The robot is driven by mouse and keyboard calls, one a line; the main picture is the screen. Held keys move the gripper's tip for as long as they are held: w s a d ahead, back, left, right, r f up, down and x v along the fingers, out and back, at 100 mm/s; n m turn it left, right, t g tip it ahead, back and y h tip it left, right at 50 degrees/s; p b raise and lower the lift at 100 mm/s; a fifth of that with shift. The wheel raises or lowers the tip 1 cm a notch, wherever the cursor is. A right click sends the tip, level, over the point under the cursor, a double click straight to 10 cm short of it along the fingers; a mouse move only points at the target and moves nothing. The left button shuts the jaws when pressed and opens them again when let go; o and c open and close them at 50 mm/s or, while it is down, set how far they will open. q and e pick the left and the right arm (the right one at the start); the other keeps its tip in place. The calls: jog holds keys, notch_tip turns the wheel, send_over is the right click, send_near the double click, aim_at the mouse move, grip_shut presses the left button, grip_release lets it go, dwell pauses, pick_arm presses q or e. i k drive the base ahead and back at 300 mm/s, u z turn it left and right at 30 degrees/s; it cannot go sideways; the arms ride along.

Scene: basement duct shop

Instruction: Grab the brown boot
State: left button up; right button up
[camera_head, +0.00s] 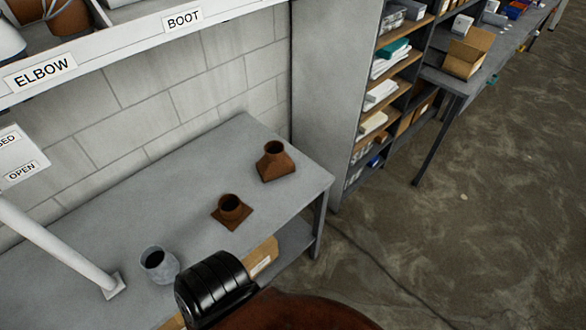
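A brown boot (274,163) stands on the grey workbench (172,215) near its far right end, a flared base with a round collar on top. A second brown fitting (231,210), a round collar on a flat square plate, sits nearer on the same bench. A grey round fitting (159,266) stands nearer still, its open end facing up. Neither of my grippers can be made out in the head view. A black ribbed part and a brown rounded surface at the bottom edge cover part of the bench front.
A white post (58,247) slants to a foot on the bench's left. A shelf (130,47) labelled ELBOW and BOOT hangs above, holding fittings. A grey cabinet (322,90) and stocked shelves stand beyond the bench. Cardboard (262,256) lies below it. Floor (480,200) at right is mostly clear.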

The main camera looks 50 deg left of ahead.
aim_at(276, 162)
jog(key=u, duration=0.05)
jog(key=i, duration=1.1)
jog(key=u, duration=0.85)
jog(key=i, duration=1.2)
jog(key=u, duration=1)
